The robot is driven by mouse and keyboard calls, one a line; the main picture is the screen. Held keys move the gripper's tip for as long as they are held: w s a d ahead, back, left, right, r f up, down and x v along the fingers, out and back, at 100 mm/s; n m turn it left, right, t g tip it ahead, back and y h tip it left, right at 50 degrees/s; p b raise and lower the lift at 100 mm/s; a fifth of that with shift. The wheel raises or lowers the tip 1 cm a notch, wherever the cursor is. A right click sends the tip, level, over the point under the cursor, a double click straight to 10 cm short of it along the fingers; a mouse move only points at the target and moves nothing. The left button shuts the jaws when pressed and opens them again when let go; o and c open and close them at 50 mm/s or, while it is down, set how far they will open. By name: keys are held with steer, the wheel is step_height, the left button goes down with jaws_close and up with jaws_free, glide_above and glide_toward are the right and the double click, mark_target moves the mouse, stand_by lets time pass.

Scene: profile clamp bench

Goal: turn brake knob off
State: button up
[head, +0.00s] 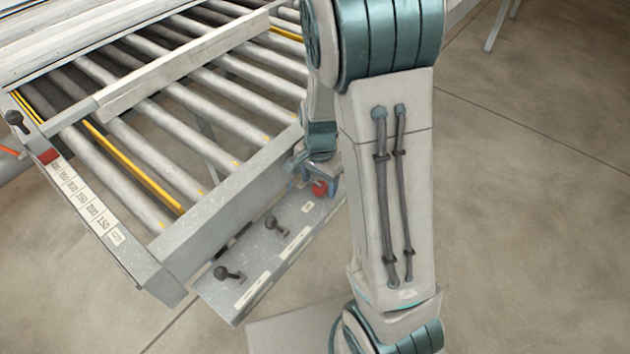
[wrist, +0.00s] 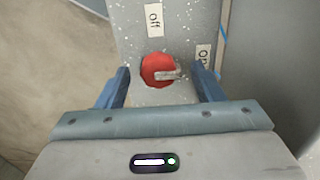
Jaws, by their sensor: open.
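The brake knob (wrist: 154,71) is a round red knob with a pale pointer bar on the grey panel (wrist: 183,25). In the wrist view its pointer lies toward the right, on the side of the partly cut-off "On" label (wrist: 203,56). The "Off" label (wrist: 154,20) is above the knob. My gripper (wrist: 165,78) is open, its blue fingers to the left and right of the knob with gaps on both sides. In the head view the red knob (head: 320,188) shows at the panel's far end, beside my gripper (head: 318,180), partly hidden by my arm.
The panel carries two black levers (head: 227,273) (head: 275,225) along the bench front. A roller table (head: 190,225) with metal rollers and a scale strip (head: 85,200) stands behind it. Bare floor (head: 530,220) lies to the right.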

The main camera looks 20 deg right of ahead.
steer(key=c, duration=1)
steer(key=shift+o, duration=0.2)
steer(key=shift+a, duration=0.35)
steer(key=shift+d, duration=0.2)
steer(key=shift+d+f+n+b, duration=0.15)
steer(key=shift+n+b, duration=0.85)
steer(key=shift+n, duration=0.5)
steer(key=n+b, duration=0.2)
steer(key=n, duration=0.3)
steer(key=n+b, duration=0.1)
steer(key=n, duration=0.2)
steer(key=n+b, duration=0.1)
steer(key=n, duration=0.1)
steer(key=shift+r+n, duration=0.2)
steer(key=shift+n, duration=0.2)
steer(key=shift+r+n+b, duration=0.1)
steer(key=shift+n+b, duration=0.2)
steer(key=shift+n, duration=1.7)
